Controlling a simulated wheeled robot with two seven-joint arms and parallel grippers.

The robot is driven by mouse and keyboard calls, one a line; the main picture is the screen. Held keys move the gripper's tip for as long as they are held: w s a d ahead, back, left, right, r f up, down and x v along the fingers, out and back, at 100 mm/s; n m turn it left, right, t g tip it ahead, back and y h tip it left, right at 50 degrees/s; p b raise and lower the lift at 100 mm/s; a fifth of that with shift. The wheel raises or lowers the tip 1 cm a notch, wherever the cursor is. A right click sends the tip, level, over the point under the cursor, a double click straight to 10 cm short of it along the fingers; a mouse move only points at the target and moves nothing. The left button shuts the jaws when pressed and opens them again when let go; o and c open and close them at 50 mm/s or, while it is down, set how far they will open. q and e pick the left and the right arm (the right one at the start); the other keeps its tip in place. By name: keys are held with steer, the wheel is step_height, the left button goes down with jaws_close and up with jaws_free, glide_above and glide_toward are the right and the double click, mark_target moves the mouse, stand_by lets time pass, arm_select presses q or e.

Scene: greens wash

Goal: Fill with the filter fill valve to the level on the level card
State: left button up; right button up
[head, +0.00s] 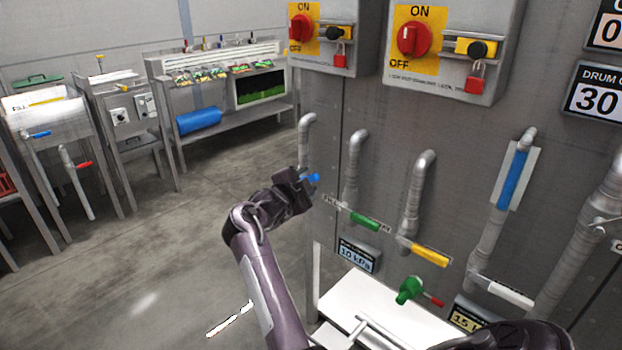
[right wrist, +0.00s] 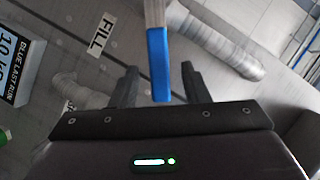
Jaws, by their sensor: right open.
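A blue valve handle (head: 314,178) sticks out at the left pipe on the grey panel, beside a label reading FILL (right wrist: 101,35). My right gripper (head: 305,180) is at this handle with its fingers open. In the right wrist view the blue handle (right wrist: 158,65) lies between the two fingers, with gaps visible on both sides. My left gripper is not in view.
Green (head: 364,222), yellow (head: 428,254) and white (head: 508,293) handles sit to the right along the panel.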

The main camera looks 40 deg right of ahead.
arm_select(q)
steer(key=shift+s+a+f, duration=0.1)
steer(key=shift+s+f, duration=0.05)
arm_select(e)
steer(key=shift+v, duration=1.7)
steer(key=shift+f, duration=0.1)
